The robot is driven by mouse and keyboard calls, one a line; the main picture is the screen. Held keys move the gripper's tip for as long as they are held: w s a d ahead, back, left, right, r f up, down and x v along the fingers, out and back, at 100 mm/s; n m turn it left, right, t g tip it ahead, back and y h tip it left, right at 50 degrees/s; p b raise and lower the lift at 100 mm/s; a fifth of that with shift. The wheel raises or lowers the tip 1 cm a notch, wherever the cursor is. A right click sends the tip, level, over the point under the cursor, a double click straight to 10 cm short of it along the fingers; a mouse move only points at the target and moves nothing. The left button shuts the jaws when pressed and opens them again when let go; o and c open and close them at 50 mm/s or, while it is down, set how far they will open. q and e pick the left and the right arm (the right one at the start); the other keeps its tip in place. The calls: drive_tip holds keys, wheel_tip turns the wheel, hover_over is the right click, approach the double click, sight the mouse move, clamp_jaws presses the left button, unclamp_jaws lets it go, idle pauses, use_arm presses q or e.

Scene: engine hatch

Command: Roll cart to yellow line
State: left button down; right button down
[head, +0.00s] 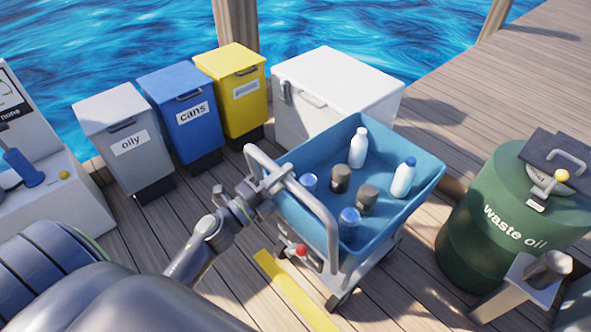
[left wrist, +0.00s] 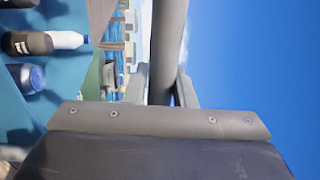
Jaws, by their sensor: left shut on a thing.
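The cart (head: 395,225) is a blue tub on a grey frame with a tubular handle (head: 318,205) on its left side. White bottles and several dark and blue cans stand in it. My left gripper (head: 262,188) is at the handle's left part, shut on its bar. In the left wrist view the grey bar (left wrist: 168,50) passes between the two fingers (left wrist: 160,88). The yellow line (head: 290,288) runs on the planks just in front of the cart, and a dark wheel (head: 338,298) is close to its right edge. My right gripper is out of view.
An oily bin (head: 125,145), a blue cans bin (head: 190,115) and a yellow bin (head: 243,93) stand behind left. A white chest (head: 345,80) is behind the cart. A green waste oil drum (head: 500,235) stands right. Bare planks (head: 410,290) lie between cart and drum.

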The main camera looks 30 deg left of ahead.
use_arm(q)
drive_tip(key=v, duration=0.3)
drive_tip(key=shift+s+a+r+b, duration=0.1)
drive_tip(key=shift+s+r+b, duration=0.1)
drive_tip(key=shift+b, duration=0.1)
drive_tip(key=c, duration=1.3)
unclamp_jaws()
drive_tip(key=shift+o, duration=0.2)
